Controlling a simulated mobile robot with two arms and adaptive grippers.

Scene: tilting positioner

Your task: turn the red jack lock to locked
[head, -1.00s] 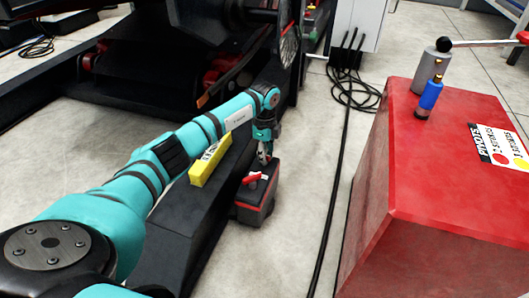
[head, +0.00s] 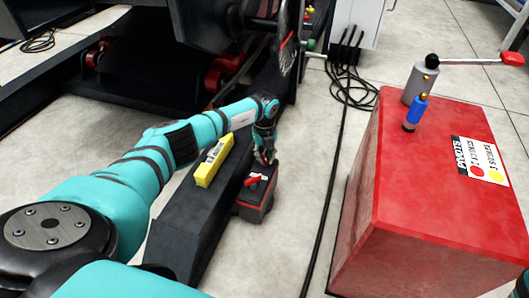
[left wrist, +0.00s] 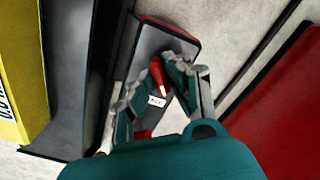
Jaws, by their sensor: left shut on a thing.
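The red jack lock (head: 258,178) is a small red handle on the top of a dark grey and red jack box (head: 255,204), on the floor beside a long black beam. In the left wrist view the red handle (left wrist: 157,74) lies between my finger pads, with a small white label close by. My left gripper (head: 265,161) reaches down over the box and is shut on the handle; it also shows in the left wrist view (left wrist: 158,88). The fingers hide part of the handle, and the label is too small to read. My right gripper is not in view.
A yellow block (head: 214,161) lies on the black beam (head: 190,222) left of the jack. A red cabinet (head: 410,205) with a blue cylinder (head: 416,112) and a lever pump stands to the right. Black cables (head: 325,210) run along the floor between.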

